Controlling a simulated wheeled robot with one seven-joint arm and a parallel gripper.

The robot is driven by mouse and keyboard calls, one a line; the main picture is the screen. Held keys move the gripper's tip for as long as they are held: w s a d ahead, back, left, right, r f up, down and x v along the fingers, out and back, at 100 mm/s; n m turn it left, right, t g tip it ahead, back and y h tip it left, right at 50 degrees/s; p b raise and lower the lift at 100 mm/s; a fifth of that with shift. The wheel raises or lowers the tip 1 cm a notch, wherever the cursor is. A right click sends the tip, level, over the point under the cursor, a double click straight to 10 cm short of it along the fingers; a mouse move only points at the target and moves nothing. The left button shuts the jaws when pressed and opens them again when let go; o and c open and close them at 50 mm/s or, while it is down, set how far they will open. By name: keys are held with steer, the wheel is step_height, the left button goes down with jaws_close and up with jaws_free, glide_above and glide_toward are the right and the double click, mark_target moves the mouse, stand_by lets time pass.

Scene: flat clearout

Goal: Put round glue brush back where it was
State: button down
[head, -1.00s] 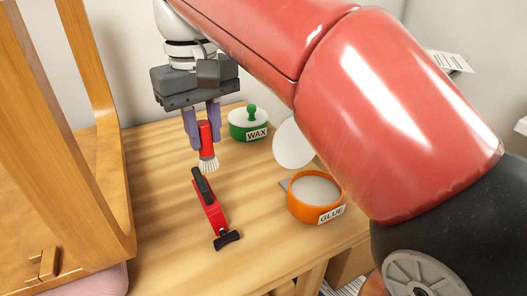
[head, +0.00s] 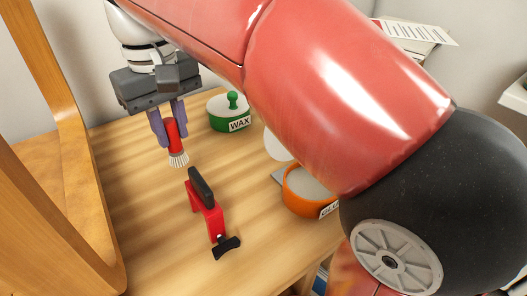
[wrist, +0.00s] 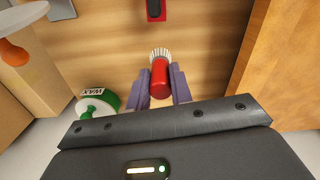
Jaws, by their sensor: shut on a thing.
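The round glue brush (head: 173,140) has a red handle and pale bristles that point down. My gripper (head: 168,126) is shut on its handle and holds it over the bench, behind the red clamp. In the wrist view the brush (wrist: 160,78) sits between the two purple fingers (wrist: 161,88). The orange glue pot (head: 303,199), labelled GLUE, stands at the right of the bench, partly hidden by my arm. A pale round disc (head: 278,145) shows behind the pot, also partly covered by my arm.
A green WAX pot (head: 229,122) with a knobbed lid stands behind, to the right. A wooden frame (head: 50,215) rises at the left. Bare bench lies between clamp and glue pot.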

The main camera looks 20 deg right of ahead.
mark_target(177, 153)
step_height(177, 153, down, 4)
steer(key=shift+r+b, duration=0.1)
steer(key=shift+b, duration=0.5)
steer(key=w+d, duration=0.1)
steer(key=d, duration=0.4)
steer(key=w+d+f, duration=0.1)
steer(key=w+d, duration=0.1)
steer(key=d, duration=0.4)
steer(key=w+d+f, duration=0.1)
steer(key=w+d, duration=0.1)
steer(key=d, duration=0.4)
steer(key=shift+w+d+p, duration=0.1)
steer(key=shift+w+p, duration=0.15)
steer(key=shift+p, duration=0.15)
steer(key=shift+f, duration=0.55)
steer(key=c, duration=1.3)
jaws_free()
